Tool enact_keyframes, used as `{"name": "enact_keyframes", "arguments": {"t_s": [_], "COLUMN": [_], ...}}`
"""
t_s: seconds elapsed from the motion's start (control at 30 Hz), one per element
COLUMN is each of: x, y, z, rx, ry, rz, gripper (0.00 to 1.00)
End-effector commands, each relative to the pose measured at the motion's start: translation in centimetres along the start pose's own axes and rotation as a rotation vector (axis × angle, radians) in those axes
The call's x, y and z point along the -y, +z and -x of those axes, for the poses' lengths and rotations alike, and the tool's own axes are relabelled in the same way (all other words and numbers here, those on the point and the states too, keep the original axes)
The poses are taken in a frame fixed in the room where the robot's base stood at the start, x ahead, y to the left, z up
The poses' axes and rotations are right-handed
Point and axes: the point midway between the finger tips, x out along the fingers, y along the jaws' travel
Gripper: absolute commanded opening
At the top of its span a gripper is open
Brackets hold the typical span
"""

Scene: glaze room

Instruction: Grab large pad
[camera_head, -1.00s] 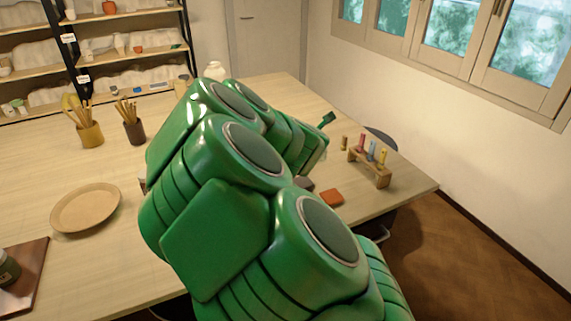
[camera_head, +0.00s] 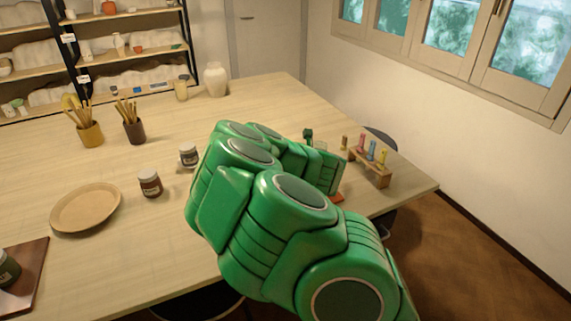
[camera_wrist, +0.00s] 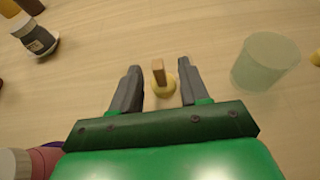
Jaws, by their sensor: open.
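In the wrist view a small dabber-like piece with a round pale-yellow pad (camera_wrist: 166,88) and an upright wooden handle stands on the table. My gripper (camera_wrist: 160,67) is open, with one grey finger on each side of this piece. The fingers appear apart from it, and nothing is held. I cannot tell for sure that this is the large pad. In the head view my green arm reaches over the table and hides most of the area around the gripper. An orange block (camera_head: 338,196) shows only partly beside the arm.
A translucent cup (camera_wrist: 265,61) stands close right of my gripper; a labelled jar (camera_wrist: 38,39) is upper left. In the head view a wooden rack (camera_head: 370,172) with coloured pieces stands near the table's right edge.

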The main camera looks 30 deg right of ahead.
Motion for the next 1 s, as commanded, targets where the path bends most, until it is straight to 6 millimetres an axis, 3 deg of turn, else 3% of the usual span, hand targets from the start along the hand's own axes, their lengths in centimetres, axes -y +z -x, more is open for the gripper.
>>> {"name": "enact_keyframes", "arguments": {"t_s": [0.6,0.97,1.0], "x": [-0.3,-0.2,-0.3], "y": [-0.2,-0.2,-0.2], "z": [-5.2,-5.7,-5.7], "rx": [-0.003,-0.002,-0.002], "ry": [-0.003,-0.004,-0.004], "rz": [-0.003,-0.001,-0.001], "gripper": [0.45,0.45,0.39]}}
